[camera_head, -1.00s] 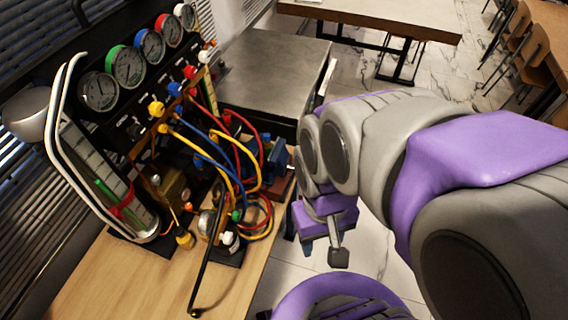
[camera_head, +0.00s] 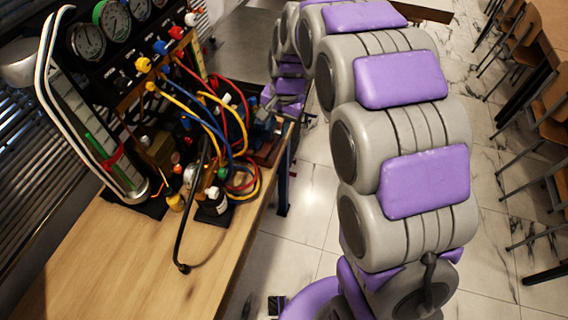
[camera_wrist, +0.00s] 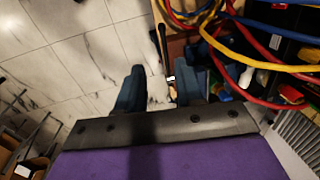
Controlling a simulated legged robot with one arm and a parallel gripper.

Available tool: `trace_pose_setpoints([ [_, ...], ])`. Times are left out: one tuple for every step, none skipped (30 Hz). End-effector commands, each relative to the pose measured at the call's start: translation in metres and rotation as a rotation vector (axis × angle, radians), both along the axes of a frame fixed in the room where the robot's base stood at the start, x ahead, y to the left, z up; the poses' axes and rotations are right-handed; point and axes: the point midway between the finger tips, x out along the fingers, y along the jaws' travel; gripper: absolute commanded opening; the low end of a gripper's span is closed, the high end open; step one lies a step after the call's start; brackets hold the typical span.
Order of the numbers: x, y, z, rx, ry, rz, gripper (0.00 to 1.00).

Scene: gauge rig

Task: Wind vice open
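The vice (camera_head: 264,122), blue-grey on a reddish-brown base, stands at the right edge of the wooden bench in the head view. The arm's end partly covers it, and I cannot make out its handle. My gripper (camera_wrist: 160,82) shows in the wrist view with two dark teal fingers apart and a gap between them. No held object is visible between the fingers. In the head view the purple end of my arm is just above and behind the vice. I cannot tell whether the fingers touch it.
Yellow, blue and red hoses (camera_head: 240,125) loop beside the vice from the gauge panel (camera_head: 120,70). Chairs (camera_head: 545,110) stand at the far right over open tiled floor.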

Motion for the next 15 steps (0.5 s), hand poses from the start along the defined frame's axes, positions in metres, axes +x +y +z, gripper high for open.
trace_pose_setpoints([
  [0.008, 0.005, -0.005, 0.005, -0.004, -0.007, 0.36],
  [0.012, 0.007, -0.007, 0.007, -0.006, -0.014, 0.36],
  [0.016, 0.009, -0.009, 0.010, -0.008, -0.019, 0.36],
  [0.018, 0.011, -0.011, 0.011, -0.009, -0.022, 0.36],
  [0.019, 0.012, -0.012, 0.012, -0.009, -0.024, 0.36],
  [0.020, 0.013, -0.013, 0.013, -0.011, -0.025, 0.36],
  [0.021, 0.013, -0.015, 0.014, -0.011, -0.026, 0.36],
  [0.021, 0.014, -0.017, 0.014, -0.011, -0.027, 0.36],
  [0.021, 0.014, -0.020, 0.014, -0.012, -0.027, 0.36],
  [0.021, 0.015, -0.023, 0.014, -0.012, -0.027, 0.36],
  [0.022, 0.015, -0.027, 0.014, -0.012, -0.026, 0.36],
  [0.022, 0.017, -0.033, 0.014, -0.011, -0.026, 0.36],
  [0.022, 0.017, -0.037, 0.014, -0.011, -0.026, 0.36],
  [0.022, 0.018, -0.043, 0.014, -0.009, -0.026, 0.36],
  [0.022, 0.019, -0.051, 0.013, -0.007, -0.026, 0.36],
])
